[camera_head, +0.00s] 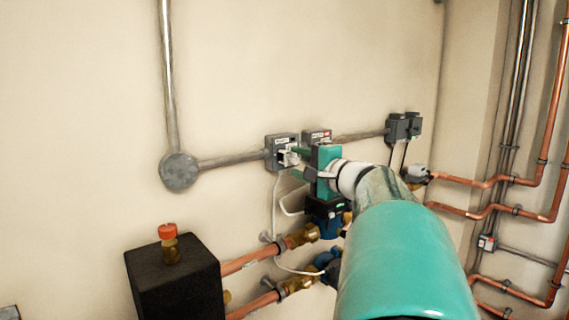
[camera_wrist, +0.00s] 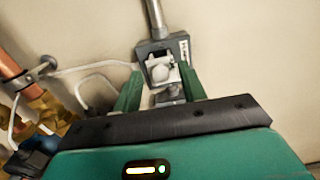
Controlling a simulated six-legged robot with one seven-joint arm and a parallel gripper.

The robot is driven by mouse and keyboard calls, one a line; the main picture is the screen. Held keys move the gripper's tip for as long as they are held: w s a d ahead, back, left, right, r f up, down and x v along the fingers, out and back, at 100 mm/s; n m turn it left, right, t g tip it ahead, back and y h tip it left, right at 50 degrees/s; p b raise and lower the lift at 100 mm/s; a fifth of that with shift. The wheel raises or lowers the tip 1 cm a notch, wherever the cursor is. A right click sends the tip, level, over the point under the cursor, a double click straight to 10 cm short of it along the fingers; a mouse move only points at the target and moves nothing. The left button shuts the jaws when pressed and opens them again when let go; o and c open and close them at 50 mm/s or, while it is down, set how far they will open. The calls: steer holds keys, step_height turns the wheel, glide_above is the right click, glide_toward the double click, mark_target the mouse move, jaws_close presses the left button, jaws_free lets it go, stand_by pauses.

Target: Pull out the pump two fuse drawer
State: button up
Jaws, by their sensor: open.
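A grey fuse box (camera_head: 272,155) is on the wall in the head view, with a white fuse drawer (camera_head: 288,157) at its front. Its label is too small to read, so I cannot tell its pump number. A second grey labelled box (camera_head: 317,136) is just to its right, partly hidden by my gripper (camera_head: 298,162). In the wrist view, the near box (camera_wrist: 146,52) is straight ahead, and the white drawer (camera_wrist: 160,70) shows between the green fingers of my gripper (camera_wrist: 160,76). The fingers are apart, one on each side of it; contact is not clear.
Grey conduit (camera_head: 232,160) runs left from the box to a round junction (camera_head: 179,171). Copper pipes (camera_head: 240,264), a blue pump (camera_head: 325,222) and a white cable (camera_head: 275,215) lie below. Switches (camera_head: 397,128) are to the right. The wall above is clear.

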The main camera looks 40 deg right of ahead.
steer(key=s+a, duration=0.1)
steer(key=s, duration=1.2)
steer(key=shift+s+a, duration=0.25)
steer(key=shift+s, duration=0.05)
